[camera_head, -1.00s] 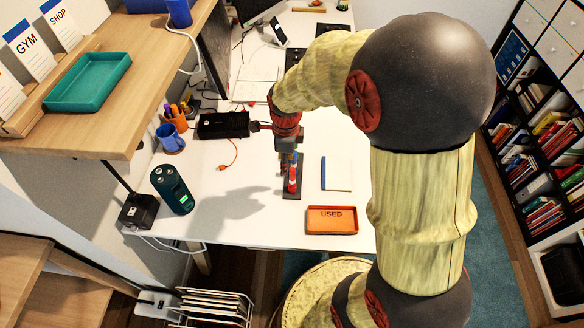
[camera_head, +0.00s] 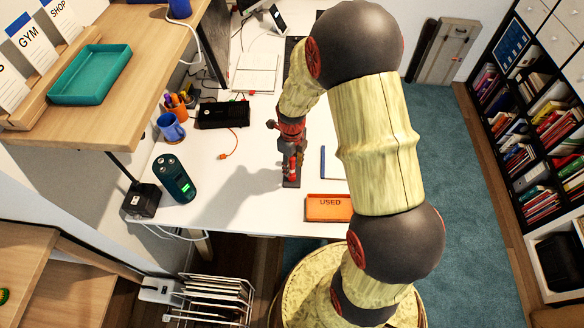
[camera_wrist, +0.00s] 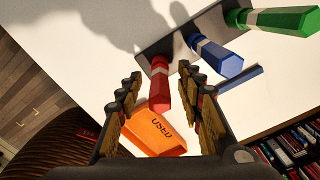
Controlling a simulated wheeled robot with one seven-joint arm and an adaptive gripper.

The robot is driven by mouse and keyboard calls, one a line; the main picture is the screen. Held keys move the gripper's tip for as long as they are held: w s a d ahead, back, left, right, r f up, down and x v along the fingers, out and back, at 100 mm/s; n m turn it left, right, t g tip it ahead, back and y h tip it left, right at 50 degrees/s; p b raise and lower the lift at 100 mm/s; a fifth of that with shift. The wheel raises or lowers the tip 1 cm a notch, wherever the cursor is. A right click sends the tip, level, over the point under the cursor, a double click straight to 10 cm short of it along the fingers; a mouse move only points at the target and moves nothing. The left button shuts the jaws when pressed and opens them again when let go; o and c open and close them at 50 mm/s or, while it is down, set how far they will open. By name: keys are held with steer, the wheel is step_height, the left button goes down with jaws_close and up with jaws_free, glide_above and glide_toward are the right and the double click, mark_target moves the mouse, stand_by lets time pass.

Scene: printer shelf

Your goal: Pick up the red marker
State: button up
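The red marker (camera_wrist: 160,84) has a white band and stands in a dark holder strip (camera_wrist: 185,38) on the white desk. In the wrist view my gripper (camera_wrist: 157,88) is open, with one finger on each side of the red marker; I cannot tell whether either touches it. A blue marker (camera_wrist: 218,58) and a green marker (camera_wrist: 285,20) stand in the same strip to the right. In the head view my gripper (camera_head: 291,160) is over the holder (camera_head: 291,184) and hides most of the markers; some red shows there.
An orange tray labelled USED (camera_head: 329,208) lies at the desk's front edge. A blue-edged notebook (camera_head: 333,163) is right of the holder. Desk between the cylinder and holder is clear.

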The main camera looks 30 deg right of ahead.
step_height(320, 180, down, 2)
steer(key=shift+f, duration=0.15)
steer(key=c, duration=1)
